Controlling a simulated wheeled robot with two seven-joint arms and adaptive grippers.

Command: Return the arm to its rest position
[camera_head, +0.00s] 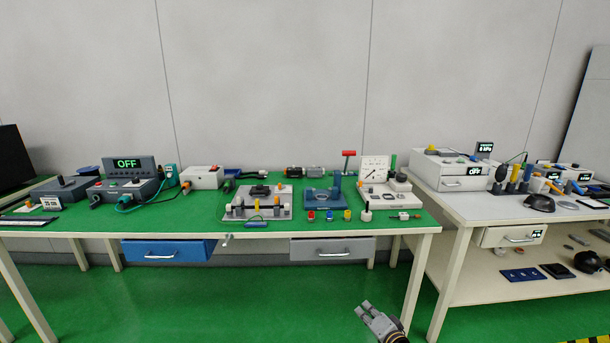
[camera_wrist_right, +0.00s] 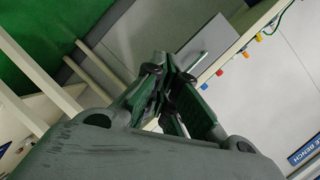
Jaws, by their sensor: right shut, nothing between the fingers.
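My right gripper (camera_head: 369,312) shows at the bottom of the head view, right of the middle. It is in front of the green-topped workbench (camera_head: 340,243) and lower than its top, apart from it. Its fingers are shut with nothing between them. In the right wrist view the gripper's fingers (camera_wrist_right: 172,85) come together near the middle, with the bench's legs and grey drawer behind them. My left gripper is in neither view.
The green-topped bench carries several devices, including a box reading OFF (camera_head: 127,163). A blue drawer (camera_head: 168,250) and a grey drawer (camera_head: 332,248) hang under it. A white-topped bench (camera_head: 470,207) stands at the right. The green floor (camera_head: 270,300) in front is clear.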

